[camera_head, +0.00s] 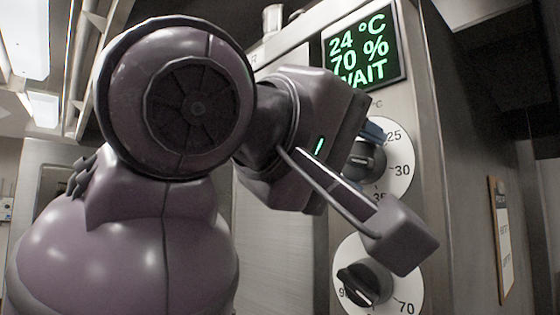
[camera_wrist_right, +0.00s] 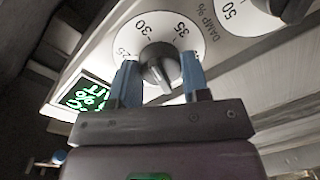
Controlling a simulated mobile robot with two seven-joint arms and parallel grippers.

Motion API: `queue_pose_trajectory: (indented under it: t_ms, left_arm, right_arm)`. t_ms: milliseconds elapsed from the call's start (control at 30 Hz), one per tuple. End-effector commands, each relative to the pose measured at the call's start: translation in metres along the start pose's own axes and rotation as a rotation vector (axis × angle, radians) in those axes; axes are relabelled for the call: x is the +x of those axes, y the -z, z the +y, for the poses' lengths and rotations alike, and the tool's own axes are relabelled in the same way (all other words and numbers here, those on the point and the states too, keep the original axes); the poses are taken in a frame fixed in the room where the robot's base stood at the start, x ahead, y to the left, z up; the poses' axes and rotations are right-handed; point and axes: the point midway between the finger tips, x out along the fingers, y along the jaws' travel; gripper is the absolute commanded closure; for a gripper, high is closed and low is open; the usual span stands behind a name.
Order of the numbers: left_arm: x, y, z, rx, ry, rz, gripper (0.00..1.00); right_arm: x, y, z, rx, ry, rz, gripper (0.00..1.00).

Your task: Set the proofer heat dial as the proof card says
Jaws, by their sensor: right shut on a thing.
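The heat dial has a white face marked 25, 30 and 35 and a dark knob (camera_head: 368,160); its knob (camera_wrist_right: 160,66) shows larger in the right wrist view. My right gripper (camera_head: 360,152) is at this dial. In the right wrist view its two blue fingertips (camera_wrist_right: 160,78) stand either side of the knob, shut on it. I cannot tell clearly which mark the knob points to. The green display (camera_head: 361,47) reads 24 °C, 70 %, WAIT. A board that looks like the proof card (camera_head: 505,240) hangs at the right; its writing is too small to read. My left gripper is out of view.
A second dial (camera_head: 405,283), marked with 70 and labelled DAMP % in the wrist view, sits below the heat dial on the steel proofer front (camera_head: 290,240). My own right arm covers much of the left and middle of the head view.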

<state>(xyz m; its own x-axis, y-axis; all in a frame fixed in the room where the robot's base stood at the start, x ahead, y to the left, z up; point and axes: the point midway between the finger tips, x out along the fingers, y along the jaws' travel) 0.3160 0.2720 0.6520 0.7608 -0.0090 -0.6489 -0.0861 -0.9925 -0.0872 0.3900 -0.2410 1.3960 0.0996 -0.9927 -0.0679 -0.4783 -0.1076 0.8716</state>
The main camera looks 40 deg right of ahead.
Motion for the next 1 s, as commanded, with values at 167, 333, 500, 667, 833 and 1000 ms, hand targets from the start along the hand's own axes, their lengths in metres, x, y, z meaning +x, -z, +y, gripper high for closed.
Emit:
queue_pose_trajectory:
  t_ms: [167,333,500,667,833,1000]
  left_arm:
    - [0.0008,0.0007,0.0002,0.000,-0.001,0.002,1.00]
    - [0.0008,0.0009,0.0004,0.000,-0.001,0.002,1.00]
    - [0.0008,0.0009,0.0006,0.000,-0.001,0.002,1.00]
    - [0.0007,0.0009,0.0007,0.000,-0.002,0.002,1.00]
    - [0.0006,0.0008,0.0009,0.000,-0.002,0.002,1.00]
    - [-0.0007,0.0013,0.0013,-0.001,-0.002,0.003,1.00]
  right_arm:
    - [0.0001,-0.0003,-0.0004,0.005,0.002,0.000,0.81]
    - [0.0001,-0.0003,-0.0004,0.004,0.002,0.000,0.81]
    - [0.0001,-0.0002,-0.0004,0.004,0.002,0.000,0.39]
    - [0.0000,-0.0001,-0.0003,0.003,0.001,0.000,0.32]
    - [-0.0001,-0.0002,-0.0001,0.003,0.001,0.000,0.32]
    - [-0.0014,-0.0026,0.0022,0.004,0.000,-0.001,0.32]
